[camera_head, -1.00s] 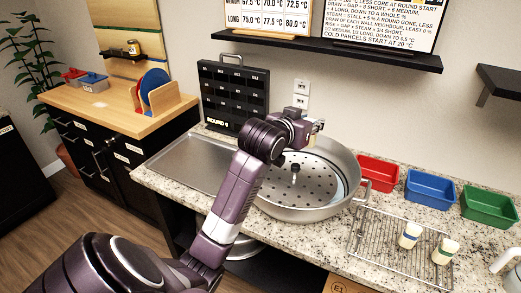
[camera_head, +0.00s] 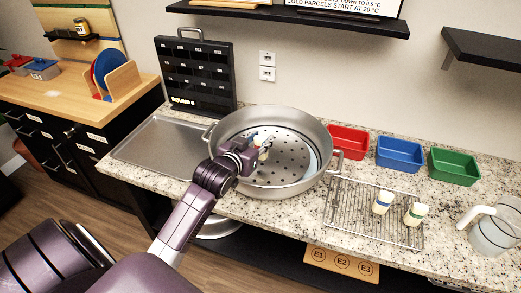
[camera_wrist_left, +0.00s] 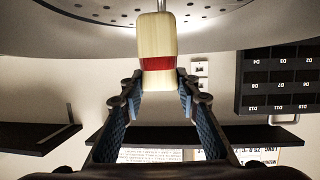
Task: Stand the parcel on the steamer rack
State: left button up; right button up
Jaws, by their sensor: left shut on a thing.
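My left gripper (camera_head: 262,147) is over the left part of the large steel pot (camera_head: 325,140). In the left wrist view its fingers (camera_wrist_left: 158,88) are shut on a cream parcel with a red band (camera_wrist_left: 158,40). In the head view that parcel (camera_head: 263,154) is small and partly covered by the gripper. The perforated steamer rack (camera_head: 290,168) lies inside the pot and is partly hidden by the gripper. I cannot tell whether the parcel touches it. My right gripper is not in view.
A wire rack (camera_head: 345,212) right of the pot bears a blue-banded parcel (camera_head: 382,202) and a green-banded parcel (camera_head: 416,214). Red (camera_head: 348,141), blue (camera_head: 399,153) and green (camera_head: 454,166) bins stand behind. A pitcher (camera_head: 492,236) is at right, a steel tray (camera_head: 165,146) at left.

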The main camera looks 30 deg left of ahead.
pick_arm(q)
jog(key=shift+f, duration=0.3)
notch_tip(320, 180, down, 4)
jog(key=shift+r, duration=0.2)
jog(key=shift+f, duration=0.35)
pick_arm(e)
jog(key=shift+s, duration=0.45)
pick_arm(q)
jog(key=o, duration=1.2)
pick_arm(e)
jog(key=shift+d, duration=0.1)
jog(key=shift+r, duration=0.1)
